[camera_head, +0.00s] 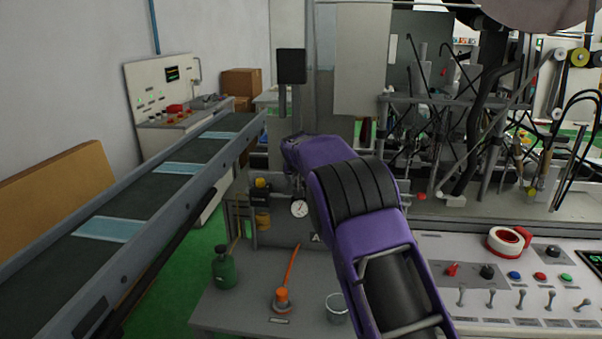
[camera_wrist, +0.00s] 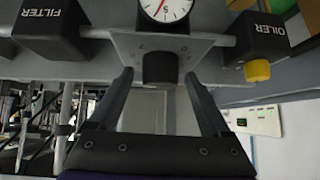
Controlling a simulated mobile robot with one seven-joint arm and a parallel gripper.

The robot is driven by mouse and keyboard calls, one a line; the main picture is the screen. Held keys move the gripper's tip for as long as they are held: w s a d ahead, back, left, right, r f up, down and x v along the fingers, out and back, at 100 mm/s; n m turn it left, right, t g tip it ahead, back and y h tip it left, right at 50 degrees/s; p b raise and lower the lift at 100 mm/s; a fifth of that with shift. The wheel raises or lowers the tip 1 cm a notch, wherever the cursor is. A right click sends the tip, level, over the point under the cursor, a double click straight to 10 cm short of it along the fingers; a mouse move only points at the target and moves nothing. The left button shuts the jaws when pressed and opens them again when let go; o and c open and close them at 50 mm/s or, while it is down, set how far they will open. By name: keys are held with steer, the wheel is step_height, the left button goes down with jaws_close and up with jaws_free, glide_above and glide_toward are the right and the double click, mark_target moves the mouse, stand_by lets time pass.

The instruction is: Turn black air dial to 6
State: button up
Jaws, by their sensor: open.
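The black air dial (camera_wrist: 160,68) is a round knob on a grey plate (camera_wrist: 120,44) below a round white gauge (camera_wrist: 166,8) in the wrist view. Small marks show on the plate around the dial; I cannot read its setting with certainty. My gripper (camera_wrist: 159,76) is open, with one finger to each side of the dial and visible gaps between. In the head view the gauge (camera_head: 299,208) shows left of my purple arm; the dial and the gripper's fingers cannot be made out there.
A black FILTER block (camera_wrist: 50,28) and a black OILER block (camera_wrist: 262,40) with a yellow knob (camera_wrist: 257,70) flank the dial. In the head view a green bottle (camera_head: 225,270), an orange-handled tool (camera_head: 282,298) and a glass (camera_head: 336,308) stand on the bench below. A conveyor (camera_head: 150,200) runs at left.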

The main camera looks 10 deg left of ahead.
steer(key=v, duration=1.7)
steer(key=shift+b, duration=0.45)
